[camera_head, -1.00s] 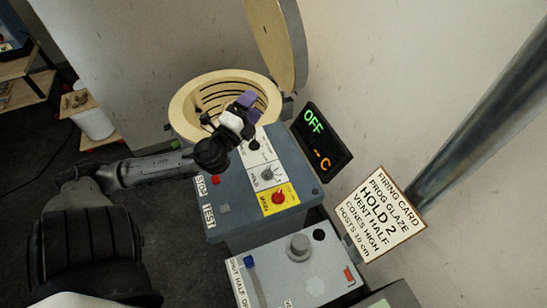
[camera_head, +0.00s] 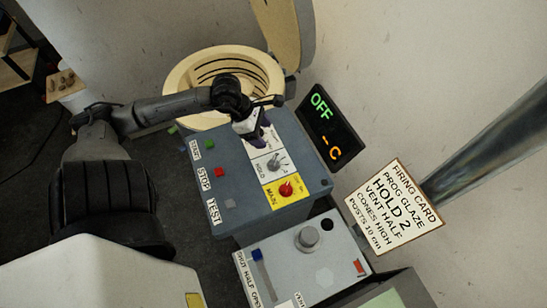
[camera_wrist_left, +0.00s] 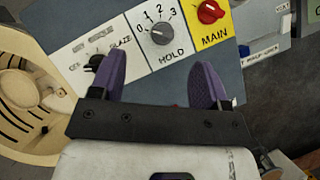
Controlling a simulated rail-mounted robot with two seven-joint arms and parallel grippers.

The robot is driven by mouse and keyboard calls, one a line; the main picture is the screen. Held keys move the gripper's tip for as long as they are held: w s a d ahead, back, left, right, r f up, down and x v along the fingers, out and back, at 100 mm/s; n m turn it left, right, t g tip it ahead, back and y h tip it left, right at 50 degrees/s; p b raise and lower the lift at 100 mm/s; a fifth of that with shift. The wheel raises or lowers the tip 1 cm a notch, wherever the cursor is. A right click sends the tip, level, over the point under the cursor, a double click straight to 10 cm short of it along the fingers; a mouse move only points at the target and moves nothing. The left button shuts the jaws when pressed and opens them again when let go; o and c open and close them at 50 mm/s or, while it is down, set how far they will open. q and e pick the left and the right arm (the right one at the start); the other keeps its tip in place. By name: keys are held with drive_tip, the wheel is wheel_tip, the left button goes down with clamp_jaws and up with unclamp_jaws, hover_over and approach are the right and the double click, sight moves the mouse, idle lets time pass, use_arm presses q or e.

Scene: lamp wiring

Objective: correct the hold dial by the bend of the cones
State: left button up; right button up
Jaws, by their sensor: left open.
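The grey hold dial (camera_head: 275,163) sits on a white plate on the blue-grey control box. In the wrist view the hold dial (camera_wrist_left: 162,34) has marks 0 to 3 around its upper left; its exact setting is unclear. My left gripper (camera_head: 257,141) is over the box beside the dial. In the wrist view its purple fingers (camera_wrist_left: 163,78) are spread and empty, with the dial beyond the gap. No cones can be made out in the visible part of the open kiln (camera_head: 187,75). My right gripper is out of view.
The red MAIN knob (camera_head: 286,189) is next to the hold dial; a black programme knob (camera_wrist_left: 93,62) is on its other side. The display (camera_head: 326,125) reads OFF. The firing card (camera_head: 395,208) reads HOLD 2, CONES HIGH. A vent box (camera_head: 290,262) stands in front.

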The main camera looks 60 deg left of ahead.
sight(273, 160)
use_arm(q)
drive_tip(key=shift+m+g, duration=0.4)
drive_tip(key=shift+g, duration=0.2)
drive_tip(key=x, duration=0.4)
drive_tip(key=s+x, duration=0.1)
drive_tip(key=x, duration=0.7)
drive_tip(key=shift+s+a+f, duration=0.4)
drive_tip(key=shift+f, duration=0.05)
drive_tip(key=shift+x, duration=0.9)
